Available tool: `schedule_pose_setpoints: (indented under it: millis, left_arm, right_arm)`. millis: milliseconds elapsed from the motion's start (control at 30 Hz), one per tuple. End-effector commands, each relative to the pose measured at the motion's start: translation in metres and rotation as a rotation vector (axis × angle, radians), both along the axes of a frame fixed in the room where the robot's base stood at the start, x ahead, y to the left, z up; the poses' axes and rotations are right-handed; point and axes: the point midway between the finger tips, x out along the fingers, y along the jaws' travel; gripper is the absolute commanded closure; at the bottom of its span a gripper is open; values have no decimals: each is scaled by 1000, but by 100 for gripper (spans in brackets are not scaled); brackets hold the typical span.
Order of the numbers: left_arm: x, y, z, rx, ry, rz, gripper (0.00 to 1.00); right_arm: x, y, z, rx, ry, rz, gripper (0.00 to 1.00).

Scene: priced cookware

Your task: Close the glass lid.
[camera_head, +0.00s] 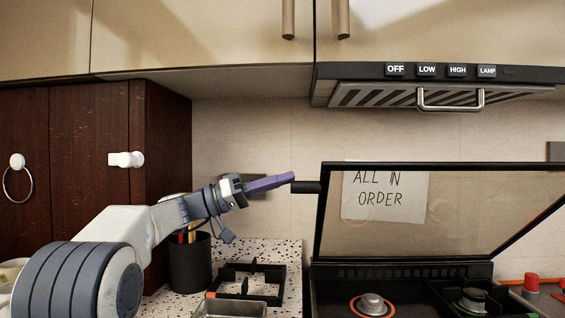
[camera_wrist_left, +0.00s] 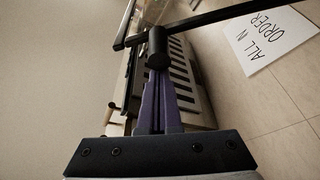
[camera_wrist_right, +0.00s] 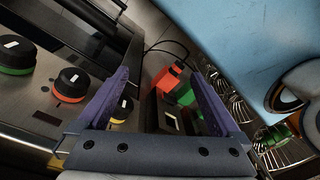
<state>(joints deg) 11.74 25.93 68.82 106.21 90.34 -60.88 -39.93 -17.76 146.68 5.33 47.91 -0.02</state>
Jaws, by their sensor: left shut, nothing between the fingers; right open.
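The glass lid (camera_head: 470,215) stands raised and tilted over the stove, with a dark frame around clear glass. A short black knob-like handle (camera_head: 306,187) sticks out from its left edge; in the left wrist view the handle (camera_wrist_left: 157,48) is right at the fingertips. My left gripper (camera_head: 291,177) is shut with its purple fingers together, its tips at or very near the end of the handle; I cannot tell if they touch. My right gripper (camera_wrist_right: 165,95) is open and empty in the right wrist view, and is not in the head view.
The stove has burners (camera_head: 372,304) below the lid. A range hood (camera_head: 440,90) hangs above. A note (camera_head: 385,195) shows behind the glass. A dark utensil cup (camera_head: 190,260) stands at left. Stove knobs (camera_wrist_right: 72,83) show near my right gripper.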

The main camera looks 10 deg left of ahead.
Motion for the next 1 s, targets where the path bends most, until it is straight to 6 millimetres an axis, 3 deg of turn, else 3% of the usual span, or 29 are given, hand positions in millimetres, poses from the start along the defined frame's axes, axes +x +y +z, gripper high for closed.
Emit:
schedule_pose_setpoints:
  millis: [33, 500, 800, 1000]
  left_arm:
    - [-5, -1, -20, 2, -23, -1, 100]
    - [-48, -1, -80, 10, -223, 0, 100]
    - [-68, -2, -112, 13, -328, 1, 100]
    - [-76, -4, -124, 15, -372, -1, 100]
  right_arm:
    - [0, 0, -27, 0, 0, 0, 0]
    - [0, 0, -144, 0, 0, 0, 0]
    - [0, 0, -201, 0, 0, 0, 0]
    - [0, 0, -223, 0, 0, 0, 0]
